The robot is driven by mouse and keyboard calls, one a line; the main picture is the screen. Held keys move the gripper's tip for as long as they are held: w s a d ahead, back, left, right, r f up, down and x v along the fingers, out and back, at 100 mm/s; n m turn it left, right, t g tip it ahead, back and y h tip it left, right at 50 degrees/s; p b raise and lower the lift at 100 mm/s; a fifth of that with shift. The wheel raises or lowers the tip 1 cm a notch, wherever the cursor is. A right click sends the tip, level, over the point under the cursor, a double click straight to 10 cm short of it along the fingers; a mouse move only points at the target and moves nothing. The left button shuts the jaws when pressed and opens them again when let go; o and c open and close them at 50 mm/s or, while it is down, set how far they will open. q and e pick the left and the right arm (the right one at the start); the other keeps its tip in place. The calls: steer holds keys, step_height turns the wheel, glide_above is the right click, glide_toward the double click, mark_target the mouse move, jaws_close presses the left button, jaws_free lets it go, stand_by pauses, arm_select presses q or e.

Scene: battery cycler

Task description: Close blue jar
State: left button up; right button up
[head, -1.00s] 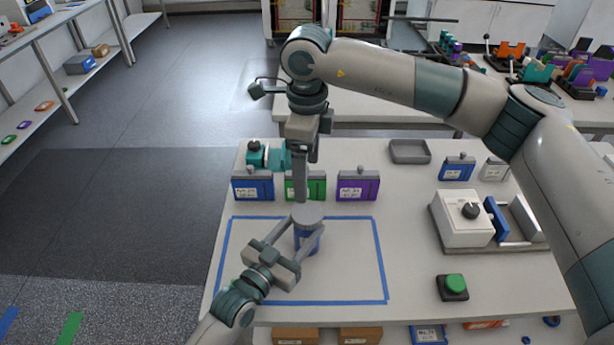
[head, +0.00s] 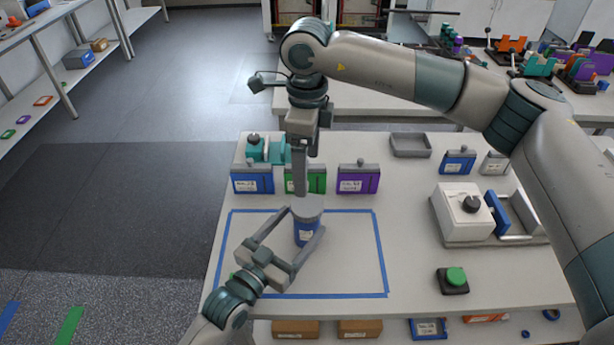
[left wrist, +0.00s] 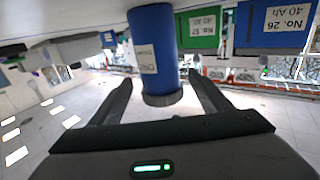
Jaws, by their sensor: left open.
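The blue jar (head: 304,232) stands upright inside the blue-taped rectangle on the table. A grey lid (head: 307,207) sits on its top; I cannot tell if it is tight. My left gripper (head: 304,222) is open, with its fingers on either side of the jar near its upper part. In the left wrist view the jar (left wrist: 153,45) appears upside down, its dark-rimmed end between the open fingers (left wrist: 160,92). My right gripper (head: 300,190) points down from above, its tips at or just behind the lid; contact and opening are unclear.
Blue (head: 252,180), green (head: 318,181) and purple (head: 358,180) labelled cells stand behind the jar. A grey tray (head: 410,146) is at the back. A white fixture (head: 462,215) and a green button (head: 456,276) are at right. The taped area beside the jar is clear.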

step_height(320, 180, down, 4)
steer(key=b, duration=0.4)
steer(key=shift+f, duration=0.15)
arm_select(q)
steer(key=v, duration=1.5)
steer(key=shift+s, duration=0.15)
arm_select(e)
steer(key=shift+f, duration=0.15)
arm_select(q)
steer(key=shift+a, duration=0.1)
